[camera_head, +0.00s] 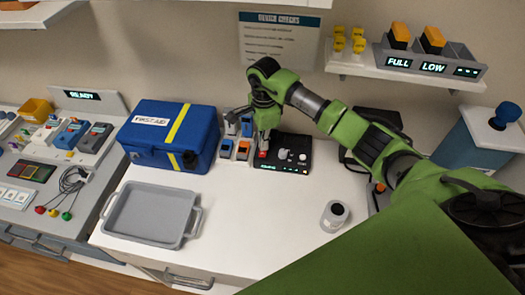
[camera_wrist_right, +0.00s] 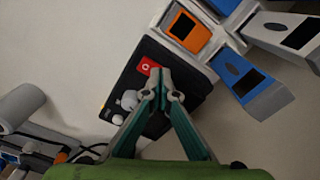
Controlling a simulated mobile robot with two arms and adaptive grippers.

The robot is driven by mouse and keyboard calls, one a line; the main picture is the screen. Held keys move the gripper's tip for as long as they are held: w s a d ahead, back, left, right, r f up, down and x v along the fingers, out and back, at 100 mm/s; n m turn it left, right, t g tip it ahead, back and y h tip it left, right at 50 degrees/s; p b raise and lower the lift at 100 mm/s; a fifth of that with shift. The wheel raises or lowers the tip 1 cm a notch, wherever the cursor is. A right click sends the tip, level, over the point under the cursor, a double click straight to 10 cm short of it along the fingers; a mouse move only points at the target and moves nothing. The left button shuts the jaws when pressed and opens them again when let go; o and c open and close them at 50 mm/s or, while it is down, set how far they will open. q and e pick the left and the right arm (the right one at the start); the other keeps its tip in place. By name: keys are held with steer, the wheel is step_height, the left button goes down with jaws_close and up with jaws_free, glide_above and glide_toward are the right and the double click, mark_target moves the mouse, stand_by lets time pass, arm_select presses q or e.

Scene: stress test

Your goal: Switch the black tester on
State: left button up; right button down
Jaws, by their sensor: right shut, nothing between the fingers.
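The black tester (camera_head: 294,158) lies on the white counter, right of the blue first-aid box. It has a red switch, a pale knob and a lit green display on its front edge. My right gripper (camera_head: 264,140) is shut and empty, pointing down over the tester's left end. In the right wrist view the tester (camera_wrist_right: 128,84) shows with its red switch (camera_wrist_right: 149,66) just beyond the shut fingertips (camera_wrist_right: 161,77). I cannot tell whether the fingertips touch the switch. The gripper hides part of the tester. My left gripper is not in view.
The blue first-aid box (camera_head: 150,130) and several small meters in a holder (camera_head: 226,149) stand close on the tester's left. A grey tray (camera_head: 150,213) lies in front. The counter's front middle is clear.

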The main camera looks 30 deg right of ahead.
steer(key=shift+f, duration=0.1)
steer(key=shift+w+r+p, duration=0.1)
steer(key=shift+r+p, duration=0.4)
steer(key=shift+r, duration=0.25)
steer(key=shift+r+p, duration=1.45)
steer(key=shift+r, duration=1.3)
steer(key=shift+f, duration=0.1)
